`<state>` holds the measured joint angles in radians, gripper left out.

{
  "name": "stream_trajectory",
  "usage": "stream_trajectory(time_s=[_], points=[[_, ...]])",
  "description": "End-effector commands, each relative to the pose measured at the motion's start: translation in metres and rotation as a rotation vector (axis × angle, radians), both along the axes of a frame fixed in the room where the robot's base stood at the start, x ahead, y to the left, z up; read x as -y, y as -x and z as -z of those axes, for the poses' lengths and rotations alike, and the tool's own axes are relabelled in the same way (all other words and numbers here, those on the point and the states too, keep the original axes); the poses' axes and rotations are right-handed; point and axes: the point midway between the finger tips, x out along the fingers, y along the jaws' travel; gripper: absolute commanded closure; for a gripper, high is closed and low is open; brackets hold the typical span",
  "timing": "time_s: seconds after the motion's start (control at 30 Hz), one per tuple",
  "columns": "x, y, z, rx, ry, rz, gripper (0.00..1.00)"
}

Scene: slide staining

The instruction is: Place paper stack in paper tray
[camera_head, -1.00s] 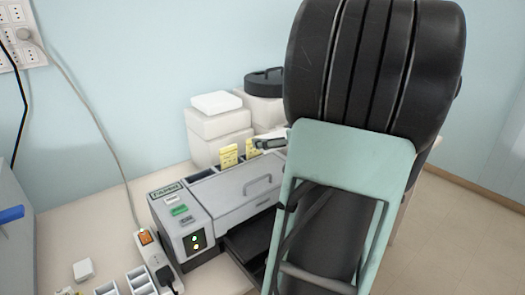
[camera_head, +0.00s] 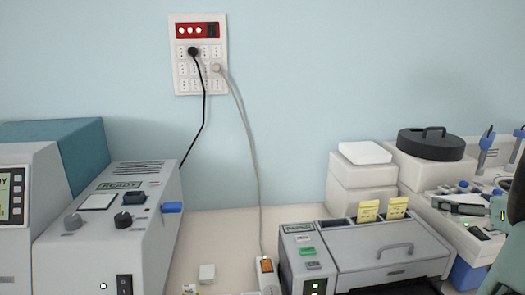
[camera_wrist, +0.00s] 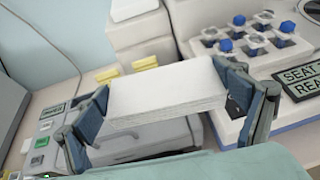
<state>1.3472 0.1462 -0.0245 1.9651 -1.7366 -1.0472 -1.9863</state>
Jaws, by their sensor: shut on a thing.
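A white paper stack (camera_wrist: 165,90) is held level between the two fingers of my gripper (camera_wrist: 168,100) in the wrist view. The fingers press on its left and right ends. A dark tray-like part (camera_head: 410,288) shows at the printer's front, mostly cut off by the frame's lower edge.
White boxes (camera_head: 362,178) and a black round lid (camera_head: 430,143) stand behind the printer. A device with blue-capped parts (camera_wrist: 225,46) is at the right. A grey machine (camera_head: 110,225) stands at the left. A power strip (camera_head: 267,275) lies beside the printer.

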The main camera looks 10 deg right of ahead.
Motion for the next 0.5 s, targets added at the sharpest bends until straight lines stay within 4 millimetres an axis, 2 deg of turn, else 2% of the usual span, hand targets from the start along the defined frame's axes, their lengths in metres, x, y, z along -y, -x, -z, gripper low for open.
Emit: stream_trajectory(time_s=[0.1,0.5], points=[[-0.012,-0.026,-0.004,0.001,0.000,-0.023,0.37],[-0.056,-0.103,-0.010,0.001,0.001,-0.066,0.37]])
